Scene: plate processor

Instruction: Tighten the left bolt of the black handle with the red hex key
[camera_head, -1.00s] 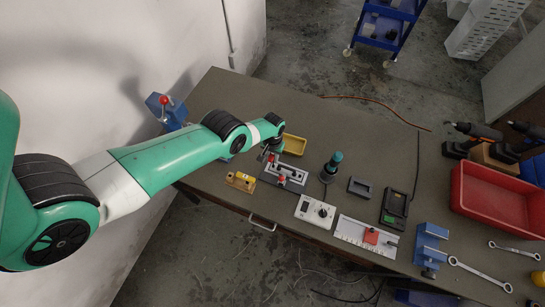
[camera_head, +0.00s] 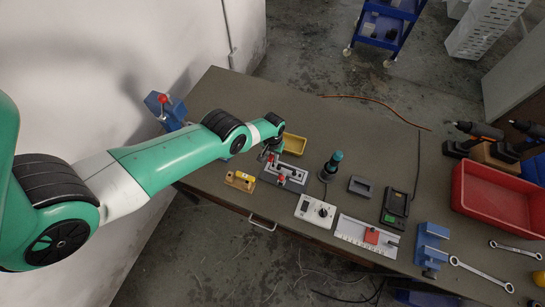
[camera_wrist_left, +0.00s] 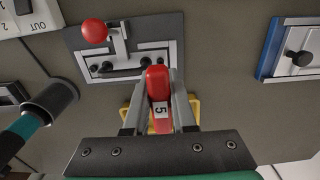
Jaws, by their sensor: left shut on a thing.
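My left gripper (camera_head: 268,151) is over the back left end of a grey fixture plate (camera_head: 296,187). In the left wrist view, the gripper (camera_wrist_left: 158,98) is shut on the red hex key (camera_wrist_left: 158,75), whose grip has a white label marked 5. The key's shaft and tip are hidden under the grip. The black handle (camera_wrist_left: 128,71) is a dark bar on the fixture, just left of the red grip. The handle's end nearest the key is partly covered, so I cannot tell whether the tip is in a bolt. My right gripper is not in view.
A red-knobbed clamp (camera_wrist_left: 94,31) stands on the fixture near the handle. A yellow tray (camera_head: 294,144) is close behind the gripper. A yellow block holder (camera_head: 240,181), a white meter (camera_head: 315,210) and a green-topped tool (camera_head: 333,162) stand around the fixture.

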